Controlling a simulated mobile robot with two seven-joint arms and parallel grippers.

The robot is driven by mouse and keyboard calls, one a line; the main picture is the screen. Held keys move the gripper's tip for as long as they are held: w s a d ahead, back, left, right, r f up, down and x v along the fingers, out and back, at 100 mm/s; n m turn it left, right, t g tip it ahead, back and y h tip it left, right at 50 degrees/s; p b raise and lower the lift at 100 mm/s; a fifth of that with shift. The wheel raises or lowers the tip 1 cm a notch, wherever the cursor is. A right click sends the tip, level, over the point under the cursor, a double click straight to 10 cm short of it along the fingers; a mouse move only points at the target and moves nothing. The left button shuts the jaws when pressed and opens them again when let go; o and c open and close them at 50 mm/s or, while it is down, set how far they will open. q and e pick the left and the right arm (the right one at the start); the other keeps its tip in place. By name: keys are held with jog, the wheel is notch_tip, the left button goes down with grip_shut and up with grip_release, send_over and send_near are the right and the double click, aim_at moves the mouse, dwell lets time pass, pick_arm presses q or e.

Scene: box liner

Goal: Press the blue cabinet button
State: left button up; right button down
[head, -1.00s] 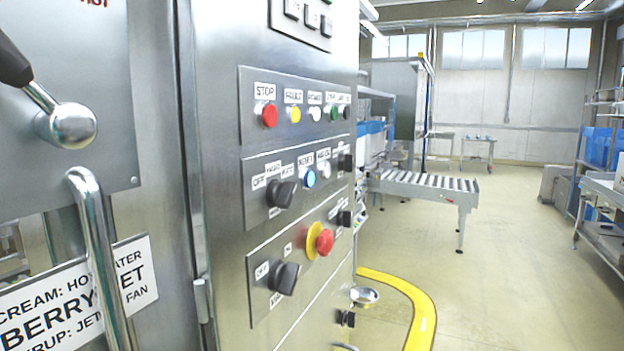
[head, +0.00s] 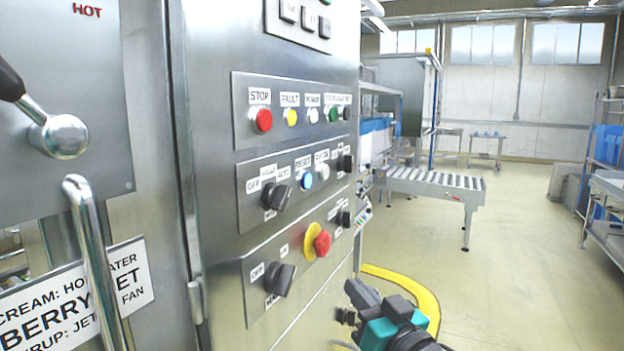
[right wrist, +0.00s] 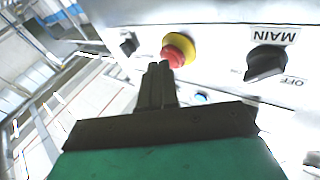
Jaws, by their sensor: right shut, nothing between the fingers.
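The blue button (head: 307,180), labelled RESET, sits on the middle panel of the steel cabinet (head: 215,110). A black rotary knob (head: 276,196) is to its left and a white button (head: 324,172) to its right. My right gripper (head: 355,290) shows at the bottom of the head view, below and right of the button and apart from it. In the right wrist view its fingers (right wrist: 158,68) are shut and empty, their tips close to the red emergency stop (right wrist: 178,50) in the picture; whether they touch cannot be told. My left gripper is not in view.
The red emergency stop on its yellow ring (head: 313,242) and another black knob (head: 279,280) are below the blue button. A red stop button (head: 263,120) is above. A lever with a steel ball (head: 60,137) and a vertical handle (head: 90,250) stick out at left. Open floor lies right.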

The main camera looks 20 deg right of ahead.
aim_at(306, 181)
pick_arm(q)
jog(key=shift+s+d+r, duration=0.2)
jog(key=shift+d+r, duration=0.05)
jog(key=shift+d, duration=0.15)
pick_arm(e)
notch_tip(306, 181, up, 17)
jog(key=s+d+m+t, duration=0.1)
jog(key=d+t, duration=0.2)
jog(key=shift+s+f+t, duration=0.2)
jog(key=shift+s+t, duration=0.2)
jog(key=shift+a, duration=0.1)
jog(key=w+a, duration=0.5)
jog(key=w, duration=0.1)
jog(key=shift+w+a, duration=0.35)
jog(key=shift+a, duration=0.05)
dwell(1.0)
pick_arm(q)
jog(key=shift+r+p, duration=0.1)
jog(key=shift+p, duration=0.25)
pick_arm(e)
jog(key=shift+w+a, duration=0.3)
